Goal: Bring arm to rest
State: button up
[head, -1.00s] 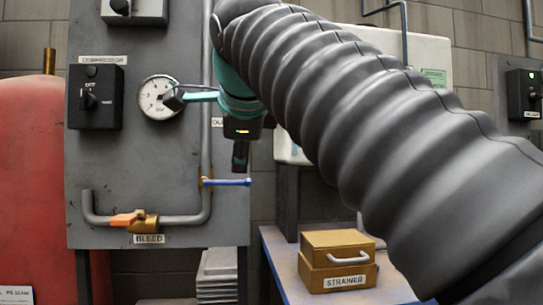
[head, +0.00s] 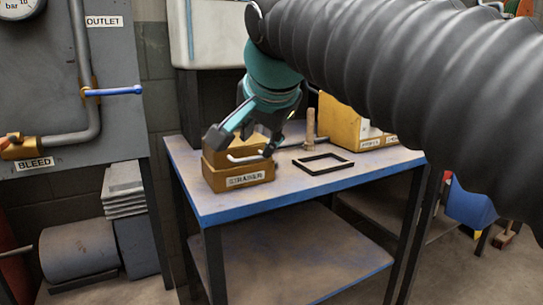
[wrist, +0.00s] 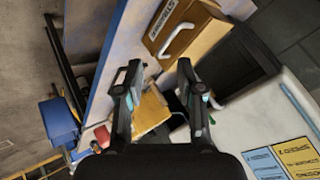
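My gripper (head: 241,144) is at the end of my teal wrist in the head view, with its two fingers spread apart. It overlaps the top of the yellow strainer box (head: 224,180), which has a white handle; I cannot tell from this view how far the fingers are from it. The wrist view shows my gripper (wrist: 157,74) open, with nothing held between the fingertips. There a labelled yellow box with a white handle (wrist: 206,27) lies beyond the fingertips. My ribbed dark arm crosses the upper right of the head view and hides part of the room.
The box stands on a blue-edged table (head: 258,206) with a black frame (head: 323,164), a wooden peg (head: 310,128) and another yellow box (head: 345,122). A grey panel with a blue-handled valve (head: 113,91) stands left. Stacked grey slabs (head: 123,188) stand below it.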

jog(key=s+d+f+n+g, duration=0.1)
jog(key=s+d+f+n, duration=0.1)
jog(key=s+d+f, duration=0.3)
jog(key=s+d+f+n+g+h+p, duration=0.1)
jog(key=s+d+f, duration=0.4)
jog(key=f, duration=0.8)
jog(key=s+d+f+n+h+p, duration=0.1)
jog(key=s+d+f+n, duration=0.2)
jog(key=s+d+f, duration=0.2)
notch_tip(320, 180, down, 4)
jog(key=d, duration=0.3)
jog(key=shift+s+n+g, duration=0.3)
jog(key=shift+g, duration=0.1)
jog(key=shift+a, duration=0.2)
